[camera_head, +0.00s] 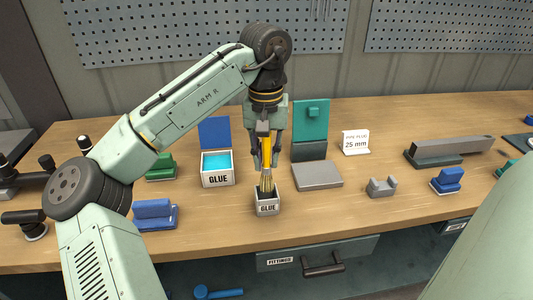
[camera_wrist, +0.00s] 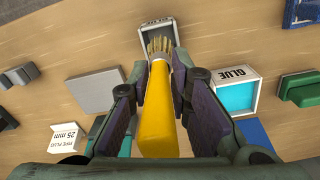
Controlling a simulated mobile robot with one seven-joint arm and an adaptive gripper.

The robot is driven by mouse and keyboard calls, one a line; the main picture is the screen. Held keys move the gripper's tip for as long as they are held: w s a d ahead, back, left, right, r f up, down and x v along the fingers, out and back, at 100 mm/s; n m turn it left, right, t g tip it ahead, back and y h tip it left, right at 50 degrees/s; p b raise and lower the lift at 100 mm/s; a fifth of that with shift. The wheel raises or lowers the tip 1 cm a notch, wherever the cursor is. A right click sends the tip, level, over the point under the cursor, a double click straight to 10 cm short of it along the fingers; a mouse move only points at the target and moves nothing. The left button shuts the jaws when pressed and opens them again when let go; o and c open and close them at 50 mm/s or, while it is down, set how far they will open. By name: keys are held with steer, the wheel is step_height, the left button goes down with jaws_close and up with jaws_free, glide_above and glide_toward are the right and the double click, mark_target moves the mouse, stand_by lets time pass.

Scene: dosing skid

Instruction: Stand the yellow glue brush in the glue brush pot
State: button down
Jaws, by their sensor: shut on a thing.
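My gripper (camera_head: 265,160) is shut on the yellow glue brush (camera_head: 266,147), which hangs upright, bristles down. In the wrist view the yellow handle (camera_wrist: 160,115) lies between the two fingers of my gripper (camera_wrist: 160,70), and the pale bristles point away from me. The glue brush pot (camera_head: 267,208), a small grey-white box labelled GLUE, stands on the bench right below the brush. The bristles overlap the pot's dark opening in both views; how far they reach inside I cannot tell. The pot also shows in the wrist view (camera_wrist: 150,26), partly hidden by the bristles.
A larger GLUE box (camera_head: 218,179) with blue contents and a raised blue lid stands left of the pot. A grey flat block (camera_head: 317,175) lies close on the right. A grey cradle (camera_head: 381,187) and a sign (camera_head: 356,142) stand farther right. Bare bench lies between them.

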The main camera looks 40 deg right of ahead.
mark_target(266, 178)
steer(key=shift+f+b, duration=1.3)
steer(key=shift+f, duration=2.25)
steer(key=c, duration=1.4)
jaws_free()
steer(key=shift+r, duration=0.1)
step_height(266, 178, up, 12)
